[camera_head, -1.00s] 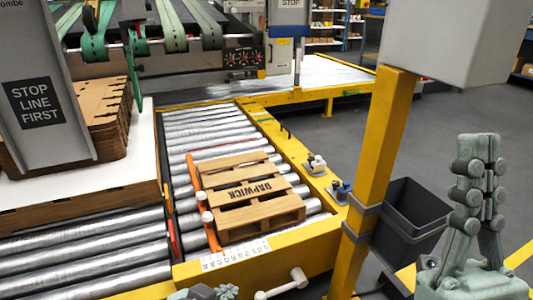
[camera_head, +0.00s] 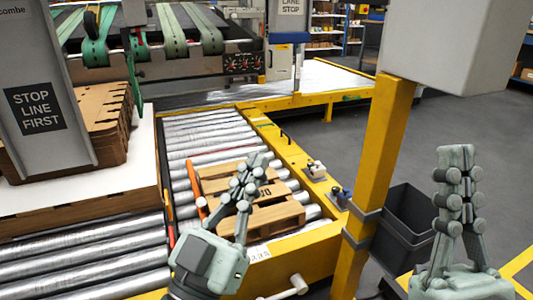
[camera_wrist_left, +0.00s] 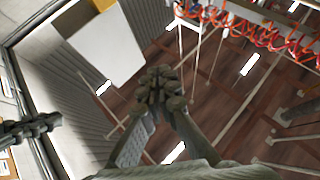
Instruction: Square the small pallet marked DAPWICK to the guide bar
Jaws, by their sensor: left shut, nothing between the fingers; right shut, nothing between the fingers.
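The small wooden pallet (camera_head: 280,215) lies flat on the roller conveyor in the head view. My left gripper covers its middle and most of its DAPWICK marking; only the last letters show. The orange guide bar (camera_head: 192,172) runs along the pallet's left side, its near part hidden by my left arm. Any gap between them cannot be told. My left gripper (camera_head: 258,160) is shut and empty, pointing up in front of the pallet. In the left wrist view its closed fingers (camera_wrist_left: 160,85) stand against the ceiling. My right gripper (camera_head: 456,152) is shut and empty, upright at the right.
A yellow post (camera_head: 375,170) stands between the conveyor and my right gripper, with a dark bin (camera_head: 405,215) behind it. A cardboard stack (camera_head: 105,125) stands on a white-topped pile at the left. Small clamps (camera_head: 315,170) sit on the yellow conveyor frame (camera_head: 290,155).

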